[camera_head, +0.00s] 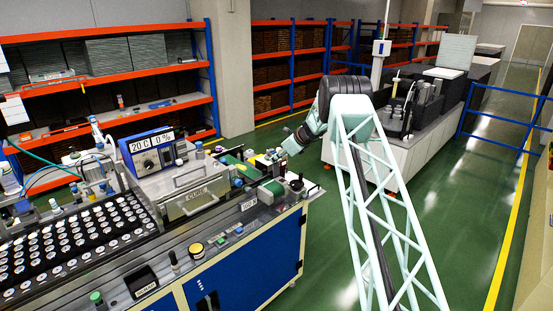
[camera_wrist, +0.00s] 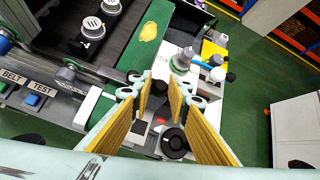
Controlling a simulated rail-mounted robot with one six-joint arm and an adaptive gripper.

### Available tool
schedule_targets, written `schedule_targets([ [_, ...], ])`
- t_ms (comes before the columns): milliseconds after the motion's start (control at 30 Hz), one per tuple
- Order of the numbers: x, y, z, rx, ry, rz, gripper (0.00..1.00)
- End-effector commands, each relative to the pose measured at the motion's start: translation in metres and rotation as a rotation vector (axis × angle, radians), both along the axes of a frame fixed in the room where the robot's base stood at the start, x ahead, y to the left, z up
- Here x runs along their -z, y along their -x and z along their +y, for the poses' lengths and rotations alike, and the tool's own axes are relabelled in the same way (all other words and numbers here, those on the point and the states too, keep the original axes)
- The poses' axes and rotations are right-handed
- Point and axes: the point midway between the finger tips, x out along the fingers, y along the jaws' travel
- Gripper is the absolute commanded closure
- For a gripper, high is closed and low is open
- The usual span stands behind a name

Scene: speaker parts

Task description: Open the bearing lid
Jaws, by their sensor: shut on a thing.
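My gripper (camera_wrist: 160,90) reaches down over the end of the bench, its two yellow-padded fingers converging. Between the fingertips is a small dark knob (camera_wrist: 160,88), and the gripper is shut on it. Its contact edges are partly hidden by the fingertips. I cannot tell from these views whether the knob belongs to the bearing lid, and no lid stands clearly apart. A black round disc (camera_wrist: 174,143) shows between the fingers, lower in the wrist view. In the head view my gripper (camera_head: 284,149) is small beside the bench's right end.
A green belt (camera_wrist: 150,40) with white-topped round parts (camera_wrist: 88,27) beside it lies left of the fingers. Bottle-like fittings (camera_wrist: 181,62) stand close to the right fingertip. A blue-fronted control box (camera_head: 158,150) and a metal CURE box (camera_head: 188,195) stand on the bench.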

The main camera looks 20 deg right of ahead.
Motion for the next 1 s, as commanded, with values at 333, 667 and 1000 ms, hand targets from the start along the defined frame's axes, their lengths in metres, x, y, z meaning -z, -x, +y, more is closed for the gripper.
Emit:
schedule_targets([
  [333,-0.005,-0.009,-0.003,0.004,0.007,-0.001,1.00],
  [667,-0.006,-0.017,-0.004,0.005,0.026,0.046,1.00],
  [1000,-0.005,-0.024,-0.006,0.006,0.046,0.096,1.00],
])
